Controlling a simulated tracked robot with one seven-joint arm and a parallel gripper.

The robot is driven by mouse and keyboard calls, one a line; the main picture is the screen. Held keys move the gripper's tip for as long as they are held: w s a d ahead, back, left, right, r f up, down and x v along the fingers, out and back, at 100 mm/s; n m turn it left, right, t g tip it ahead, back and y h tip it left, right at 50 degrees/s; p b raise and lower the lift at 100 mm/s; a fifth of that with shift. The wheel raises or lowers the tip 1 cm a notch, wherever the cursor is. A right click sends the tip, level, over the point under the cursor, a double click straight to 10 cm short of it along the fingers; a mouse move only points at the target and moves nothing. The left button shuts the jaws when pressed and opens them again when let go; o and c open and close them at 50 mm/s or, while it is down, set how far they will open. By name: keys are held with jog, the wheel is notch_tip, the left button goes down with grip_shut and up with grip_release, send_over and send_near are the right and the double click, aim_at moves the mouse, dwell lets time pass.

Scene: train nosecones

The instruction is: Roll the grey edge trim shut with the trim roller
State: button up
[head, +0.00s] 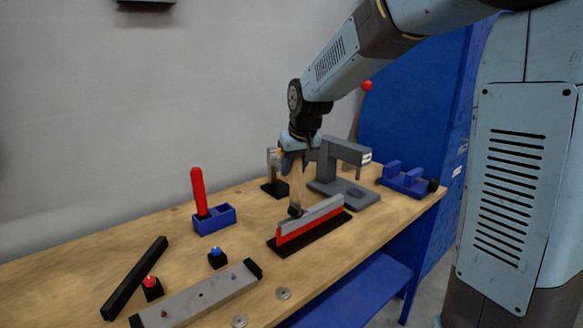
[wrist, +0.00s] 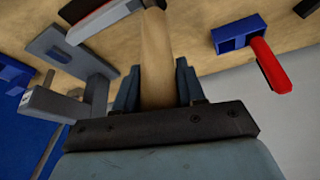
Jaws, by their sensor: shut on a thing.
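My gripper (head: 293,158) is shut on the wooden handle of the trim roller (head: 297,186), which points downward. The same handle (wrist: 156,50) shows between my fingers (wrist: 157,90) in the wrist view. The roller's dark lower end is just behind the left part of the grey edge trim (head: 318,214); I cannot tell whether it touches. The trim runs along the top of an upright red panel (head: 302,232) on a black base (head: 287,250).
A grey press-like stand (head: 342,165) is close behind and right of the panel. A blue holder (head: 222,222) with a red-handled tool (head: 199,192) stands left. A grey bar (head: 195,298), a black bar (head: 135,275) and two buttons lie at front left. A blue fixture (head: 405,180) sits far right.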

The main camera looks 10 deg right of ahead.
jog(key=shift+w+d, duration=0.45)
jog(key=shift+d, duration=0.35)
jog(key=shift+w+d, duration=0.75)
jog(key=shift+d, duration=0.35)
jog(key=shift+w+d, duration=0.8)
jog(key=shift+d, duration=0.3)
jog(key=shift+w+d, duration=0.1)
jog(key=shift+d, duration=0.05)
